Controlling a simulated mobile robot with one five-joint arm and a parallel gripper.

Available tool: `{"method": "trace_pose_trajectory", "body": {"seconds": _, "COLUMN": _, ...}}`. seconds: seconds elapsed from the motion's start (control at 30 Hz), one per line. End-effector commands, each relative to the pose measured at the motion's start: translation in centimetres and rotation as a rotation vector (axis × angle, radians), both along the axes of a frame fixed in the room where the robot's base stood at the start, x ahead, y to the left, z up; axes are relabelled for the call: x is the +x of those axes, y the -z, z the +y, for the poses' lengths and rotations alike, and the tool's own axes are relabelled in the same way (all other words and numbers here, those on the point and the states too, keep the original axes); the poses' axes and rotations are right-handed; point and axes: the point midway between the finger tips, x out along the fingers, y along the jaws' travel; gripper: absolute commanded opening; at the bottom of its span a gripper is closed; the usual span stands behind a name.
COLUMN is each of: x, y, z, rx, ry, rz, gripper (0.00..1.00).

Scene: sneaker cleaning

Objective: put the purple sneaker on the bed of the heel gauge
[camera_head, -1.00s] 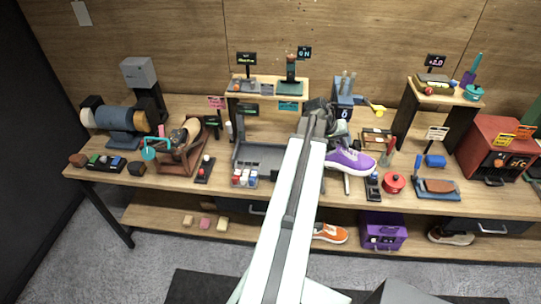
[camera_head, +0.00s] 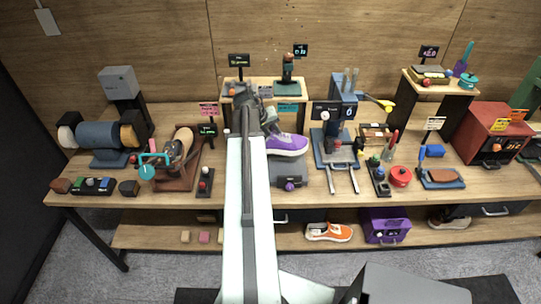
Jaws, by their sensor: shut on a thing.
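The purple sneaker (camera_head: 288,144) has a white sole and points right, near the middle of the bench. My gripper (camera_head: 264,120) is shut on its heel end, at the left; the fingers are small and partly hidden by my arm. Below the sneaker is a low grey bed (camera_head: 285,171) with a purple knob at its front, which looks like the heel gauge; I cannot read a label naming it. The sneaker overlaps the back of this bed in the picture, and I cannot tell whether it touches. My arm hides the bed's left part.
A blue press with a display (camera_head: 342,95) and forked rails stands just right of the bed. A small raised shelf (camera_head: 293,91) is behind the gripper. A red pot (camera_head: 400,176) is further right. A brown shoe stand (camera_head: 178,178) is to the left. An orange sneaker (camera_head: 329,232) lies below.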

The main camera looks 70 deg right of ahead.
Motion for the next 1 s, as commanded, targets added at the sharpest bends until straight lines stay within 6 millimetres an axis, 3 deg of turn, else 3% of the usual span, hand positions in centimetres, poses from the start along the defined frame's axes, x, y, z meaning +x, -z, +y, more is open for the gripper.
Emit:
{"method": "trace_pose_trajectory", "body": {"seconds": 0.03, "x": 0.0, "y": 2.3, "z": 0.0, "rx": 0.0, "ry": 0.0, "rz": 0.0, "gripper": 0.0}}
{"method": "trace_pose_trajectory", "body": {"seconds": 0.13, "x": 0.0, "y": 4.2, "z": 0.0, "rx": 0.0, "ry": 0.0, "rz": 0.0, "gripper": 0.0}}
{"method": "trace_pose_trajectory", "body": {"seconds": 0.33, "x": 0.0, "y": 4.4, "z": 0.0, "rx": 0.0, "ry": 0.0, "rz": 0.0, "gripper": 0.0}}
{"method": "trace_pose_trajectory", "body": {"seconds": 0.6, "x": 0.0, "y": 8.3, "z": 0.0, "rx": -0.001, "ry": 0.0, "rz": 0.0, "gripper": 0.0}}
{"method": "trace_pose_trajectory", "body": {"seconds": 0.9, "x": 0.0, "y": 8.1, "z": 0.0, "rx": -0.001, "ry": -0.001, "rz": 0.0, "gripper": 0.0}}
{"method": "trace_pose_trajectory", "body": {"seconds": 0.93, "x": 0.0, "y": 8.0, "z": 0.0, "rx": 0.0, "ry": 0.0, "rz": 0.0, "gripper": 0.31}}
{"method": "trace_pose_trajectory", "body": {"seconds": 1.0, "x": 0.0, "y": 7.9, "z": 0.0, "rx": 0.0, "ry": 0.0, "rz": 0.0, "gripper": 0.44}}
